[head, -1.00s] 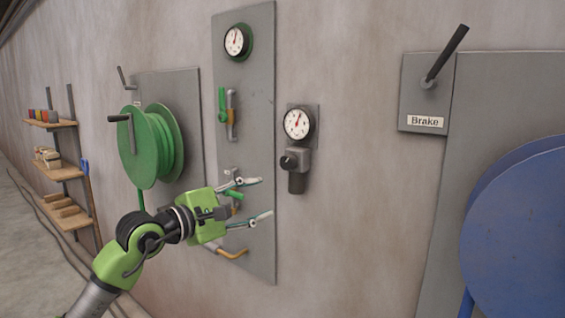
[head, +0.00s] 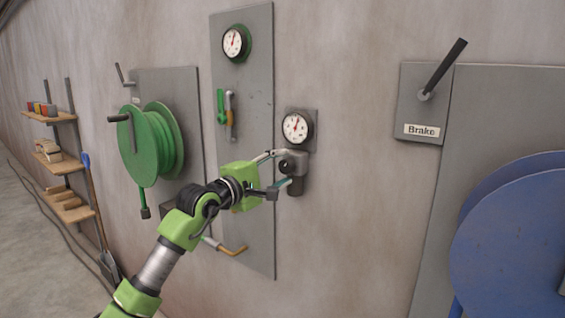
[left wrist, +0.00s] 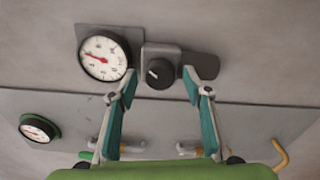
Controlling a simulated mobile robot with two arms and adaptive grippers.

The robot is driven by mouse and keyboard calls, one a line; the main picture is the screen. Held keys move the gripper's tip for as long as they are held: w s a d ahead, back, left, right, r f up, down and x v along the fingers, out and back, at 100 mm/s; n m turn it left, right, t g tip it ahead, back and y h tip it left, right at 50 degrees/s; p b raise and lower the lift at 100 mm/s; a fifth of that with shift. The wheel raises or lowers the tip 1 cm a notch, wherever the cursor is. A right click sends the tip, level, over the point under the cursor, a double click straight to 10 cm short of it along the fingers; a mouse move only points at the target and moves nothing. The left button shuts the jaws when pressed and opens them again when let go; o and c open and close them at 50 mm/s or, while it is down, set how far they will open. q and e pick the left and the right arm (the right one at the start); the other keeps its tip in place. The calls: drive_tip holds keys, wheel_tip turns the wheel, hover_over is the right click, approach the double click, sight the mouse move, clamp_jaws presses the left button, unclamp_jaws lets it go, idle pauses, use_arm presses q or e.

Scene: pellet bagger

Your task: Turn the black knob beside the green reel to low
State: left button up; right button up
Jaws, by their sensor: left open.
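The black knob (left wrist: 160,73) sits on the front of a grey regulator block (left wrist: 158,52) under a white-faced gauge (head: 296,128) on the wall. In the head view the knob (head: 287,165) shows between the fingers. My left gripper (head: 281,168) is open, its fingers spread to either side of the knob. In the left wrist view the open fingertips (left wrist: 160,73) flank the knob with a gap on both sides. The green reel (head: 152,142) is on the wall to the left. My right gripper is not in view.
A tall grey panel (head: 262,100) with another gauge (head: 236,43), a green-handled valve (head: 221,106) and an orange-handled lever (head: 233,250) stands left of the knob. A blue reel (head: 515,240) and brake lever (head: 443,68) are at right. Bare wall lies between.

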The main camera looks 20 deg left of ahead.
use_arm(q)
drive_tip(key=shift+w+d, duration=0.2)
drive_tip(key=shift+w, duration=0.25)
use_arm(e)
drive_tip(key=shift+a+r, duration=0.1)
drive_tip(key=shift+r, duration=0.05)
use_arm(q)
drive_tip(key=c, duration=1.1)
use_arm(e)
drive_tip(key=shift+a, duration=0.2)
use_arm(q)
drive_tip(key=shift+f+n, duration=0.1)
drive_tip(key=shift+n, duration=0.2)
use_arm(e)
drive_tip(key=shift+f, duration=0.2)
